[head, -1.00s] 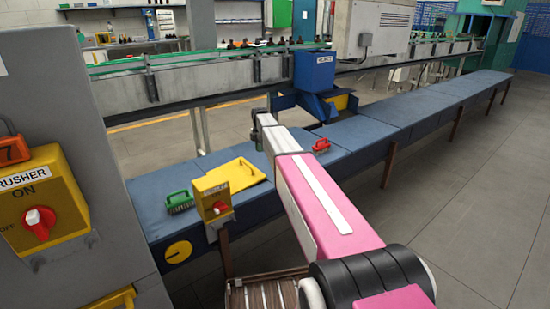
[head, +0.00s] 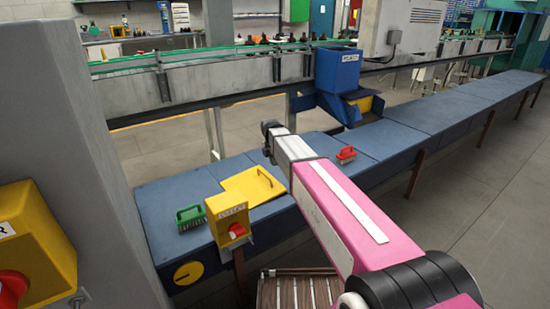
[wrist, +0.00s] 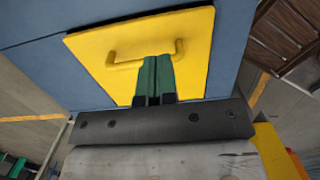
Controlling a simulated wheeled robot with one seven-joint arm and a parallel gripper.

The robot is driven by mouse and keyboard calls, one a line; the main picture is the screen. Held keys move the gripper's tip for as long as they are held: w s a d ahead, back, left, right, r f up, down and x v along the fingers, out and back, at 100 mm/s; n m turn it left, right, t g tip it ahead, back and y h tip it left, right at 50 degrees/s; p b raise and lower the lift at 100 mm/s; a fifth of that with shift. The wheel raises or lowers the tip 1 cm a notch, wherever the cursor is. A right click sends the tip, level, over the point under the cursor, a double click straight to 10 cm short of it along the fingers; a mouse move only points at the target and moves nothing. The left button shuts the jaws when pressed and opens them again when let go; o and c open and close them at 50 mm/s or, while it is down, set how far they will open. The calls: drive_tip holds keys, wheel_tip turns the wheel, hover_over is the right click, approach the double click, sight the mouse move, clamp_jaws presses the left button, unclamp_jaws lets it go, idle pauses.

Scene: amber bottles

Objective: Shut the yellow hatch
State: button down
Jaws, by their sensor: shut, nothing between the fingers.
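The yellow hatch (head: 240,187) is a flat panel with a thin handle on the blue bench top. It looks flat or nearly flat; I cannot tell whether it is fully down. In the head view my arm hides the fingers.
A green brush (head: 190,216) lies left of the hatch and a red brush (head: 346,154) lies to its right. A yellow switch box (head: 230,220) with a red knob stands at the bench's front edge. A blue bin (head: 336,70) is behind. A grey pillar (head: 100,130) is at left.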

sight(276, 181)
drive_tip(key=f, duration=0.6)
drive_tip(key=d+f, duration=0.1)
drive_tip(key=f, duration=0.2)
drive_tip(key=shift+w+f, duration=0.1)
drive_tip(key=shift+w, duration=0.2)
drive_tip(key=shift+d+f, duration=0.1)
drive_tip(key=shift+f, duration=0.75)
drive_tip(key=shift+r, duration=0.1)
